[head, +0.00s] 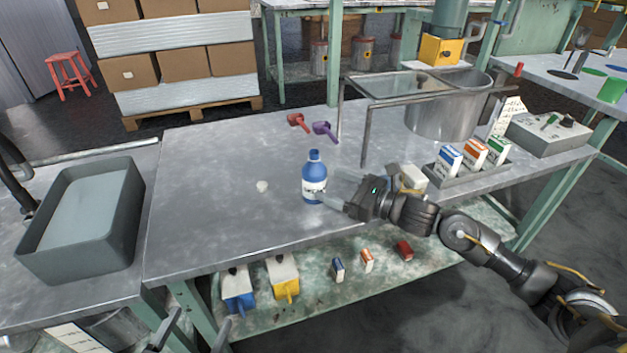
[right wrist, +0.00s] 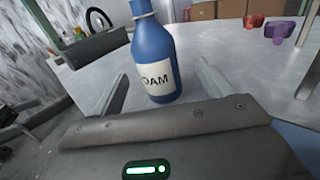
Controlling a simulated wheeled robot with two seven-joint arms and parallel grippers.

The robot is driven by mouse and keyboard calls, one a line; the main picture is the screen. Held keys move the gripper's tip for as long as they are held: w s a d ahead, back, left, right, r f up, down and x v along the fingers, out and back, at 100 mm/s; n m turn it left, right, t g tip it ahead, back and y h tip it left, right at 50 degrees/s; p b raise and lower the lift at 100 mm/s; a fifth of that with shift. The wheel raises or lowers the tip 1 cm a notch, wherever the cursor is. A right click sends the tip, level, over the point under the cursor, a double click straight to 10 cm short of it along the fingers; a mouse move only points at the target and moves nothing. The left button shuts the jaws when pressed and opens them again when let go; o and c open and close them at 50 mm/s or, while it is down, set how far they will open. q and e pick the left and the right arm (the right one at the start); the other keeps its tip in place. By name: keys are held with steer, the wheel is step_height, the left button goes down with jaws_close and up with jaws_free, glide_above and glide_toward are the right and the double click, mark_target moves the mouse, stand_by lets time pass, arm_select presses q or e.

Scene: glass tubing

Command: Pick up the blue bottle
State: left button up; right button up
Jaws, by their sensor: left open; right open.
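The blue bottle (head: 314,180) stands upright on the grey metal table, with a blue cap and a white label. In the right wrist view the bottle (right wrist: 154,55) stands upright between the spread fingers, with a gap on each side. My right gripper (head: 333,200) reaches in from the right at the bottle's lower part. It is open; its fingers (right wrist: 165,90) are not closed on the bottle. My left gripper (head: 195,322) appears low at the bottom edge, in front of the table. Its two fingers are spread and empty; most of it is cut off.
A red scoop (head: 297,121) and a purple scoop (head: 323,129) lie behind the bottle. A small pale lump (head: 262,186) lies left of it. A rack of small boxes (head: 470,177) and a metal stand (head: 364,138) are to the right. A grey basin (head: 130,180) is at left.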

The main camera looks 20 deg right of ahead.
mark_target(325, 183)
steer(key=shift+x, duration=2.85)
steer(key=shift+s+a+f, duration=0.1)
steer(key=shift+s+a, duration=0.05)
steer(key=c, duration=1.1)
